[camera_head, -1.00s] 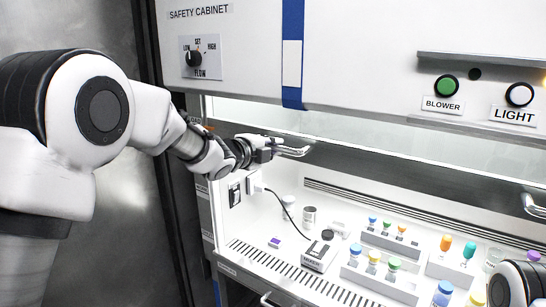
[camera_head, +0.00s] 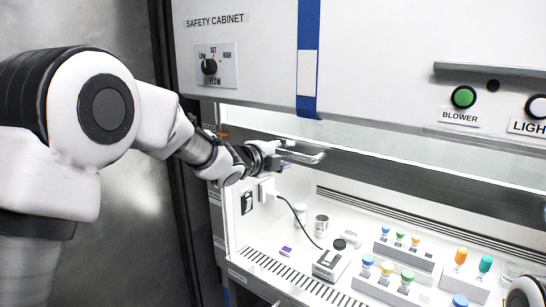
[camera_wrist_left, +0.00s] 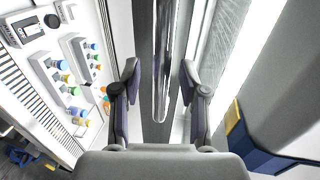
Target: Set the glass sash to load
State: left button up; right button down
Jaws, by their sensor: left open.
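The glass sash (camera_head: 400,158) of the safety cabinet is partly raised, with a grey rail along its lower edge and open space below it. Its left silver handle (camera_head: 306,157) sticks out from the rail. My left gripper (camera_head: 284,153) is at this handle, its jaws open. In the left wrist view the handle bar (camera_wrist_left: 163,70) runs between the two parted fingers (camera_wrist_left: 160,88), with a gap on each side. A blue strip with a white band (camera_head: 308,70) runs down the cabinet front above the handle.
Under the sash, racks of coloured vials (camera_head: 405,250), a small device (camera_head: 331,264) with a cable and metal cups (camera_head: 321,226) stand on the cabinet floor. A flow knob (camera_head: 209,66) and green blower button (camera_head: 463,97) are on the front panel.

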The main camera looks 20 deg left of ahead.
pick_arm(q)
jog(key=v, duration=1)
jog(key=shift+s, duration=0.35)
